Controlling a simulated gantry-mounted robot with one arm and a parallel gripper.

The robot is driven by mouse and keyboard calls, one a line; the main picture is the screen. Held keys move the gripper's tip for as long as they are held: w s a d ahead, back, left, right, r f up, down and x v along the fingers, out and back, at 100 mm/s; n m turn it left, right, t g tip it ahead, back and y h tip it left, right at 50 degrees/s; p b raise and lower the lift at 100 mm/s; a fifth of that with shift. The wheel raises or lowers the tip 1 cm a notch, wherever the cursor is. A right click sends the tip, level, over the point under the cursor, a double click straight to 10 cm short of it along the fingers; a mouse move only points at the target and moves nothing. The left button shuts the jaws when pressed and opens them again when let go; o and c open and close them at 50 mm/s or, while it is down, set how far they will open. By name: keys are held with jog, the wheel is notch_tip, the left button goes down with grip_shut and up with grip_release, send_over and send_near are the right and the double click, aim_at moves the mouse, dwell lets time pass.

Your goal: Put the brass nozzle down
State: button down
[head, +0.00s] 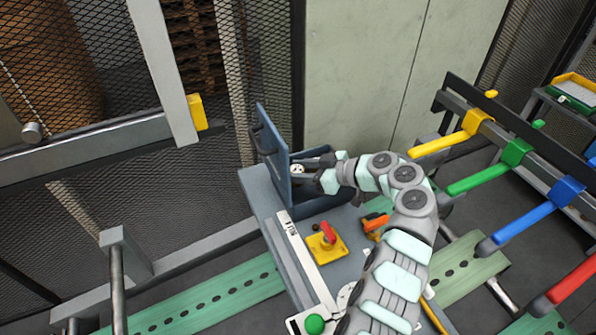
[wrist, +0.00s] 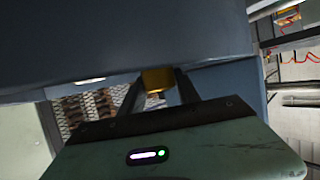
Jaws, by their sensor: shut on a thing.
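My gripper (head: 297,170) reaches into a blue-grey box (head: 318,203) whose lid (head: 270,145) stands open at the left. In the wrist view my gripper's two dark fingers (wrist: 158,86) are shut on the brass nozzle (wrist: 158,79), a small gold block. The nozzle sits close to a large blue-grey surface that fills the top of the wrist view. I cannot tell whether it touches anything there. The nozzle cannot be made out clearly in the head view. A small pale round thing (head: 298,168) shows by the fingertips.
The box stands on a grey bench with a red rotary switch on a yellow base (head: 325,243), an orange tool (head: 375,222) and a green button (head: 315,324). Yellow, green, blue and red arms (head: 525,211) stick out at the right. Mesh fencing (head: 205,165) stands behind.

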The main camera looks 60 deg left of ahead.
jog(key=shift+w+f, duration=0.1)
jog(key=shift+f, duration=0.45)
jog(key=shift+f+b, duration=0.6)
jog(key=shift+b, duration=0.5)
jog(key=c, duration=1.1)
grip_release()
jog(key=shift+c, duration=0.2)
jog(key=shift+r, duration=0.1)
jog(key=shift+r+p, duration=0.65)
jog(key=shift+p, duration=0.45)
jog(key=b+v, duration=0.3)
jog(key=v, duration=0.9)
